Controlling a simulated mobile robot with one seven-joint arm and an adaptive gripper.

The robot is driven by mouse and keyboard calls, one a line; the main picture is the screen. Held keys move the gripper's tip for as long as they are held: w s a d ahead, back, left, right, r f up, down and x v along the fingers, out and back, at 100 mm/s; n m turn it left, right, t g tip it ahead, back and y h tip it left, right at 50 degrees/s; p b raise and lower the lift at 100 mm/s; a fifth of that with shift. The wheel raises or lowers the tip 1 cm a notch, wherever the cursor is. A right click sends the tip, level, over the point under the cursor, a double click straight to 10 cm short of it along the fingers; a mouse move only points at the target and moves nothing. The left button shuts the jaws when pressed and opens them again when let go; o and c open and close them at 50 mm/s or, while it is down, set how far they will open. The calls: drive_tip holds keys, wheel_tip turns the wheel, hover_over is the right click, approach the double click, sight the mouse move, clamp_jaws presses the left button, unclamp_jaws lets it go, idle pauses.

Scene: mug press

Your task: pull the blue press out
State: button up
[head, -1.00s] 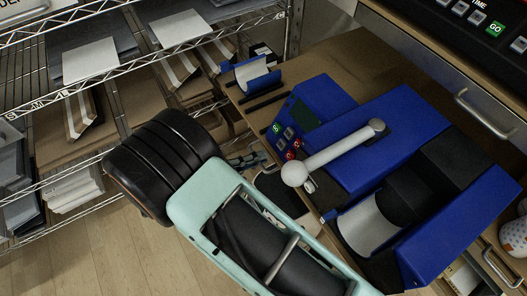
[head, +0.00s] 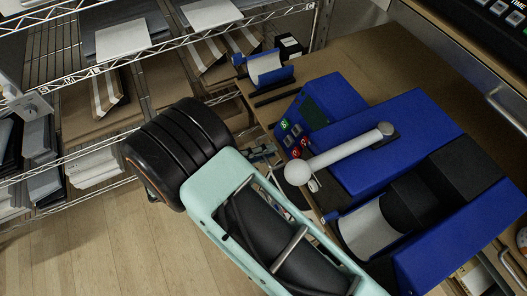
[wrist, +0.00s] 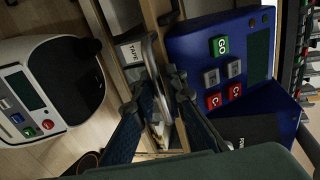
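The blue press (head: 400,135) stands on a wooden top at the right in the head view. It has a white lever with a round knob and a panel of green, grey and red buttons. The panel also shows close up in the wrist view (wrist: 218,55), right of my fingers. My gripper (wrist: 158,84) has its two fingers apart, with a grey metal handle (wrist: 152,52) showing between or just beyond the tips. I cannot tell whether they touch it. In the head view my gripper (head: 262,154) is small, left of the press's front and partly hidden by my arm.
A wire shelf (head: 120,60) with papers and cardboard stands at the left. A small blue cradle (head: 268,70) sits behind the press. A box marked TAPE (wrist: 132,52) lies near my fingers. A drawer unit with metal handles is at the right. Wood floor is open at lower left.

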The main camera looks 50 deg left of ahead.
drive_tip(key=shift+o, duration=1.1)
drive_tip(key=shift+s, duration=0.1)
drive_tip(key=v, duration=1.2)
drive_tip(key=shift+r, duration=0.1)
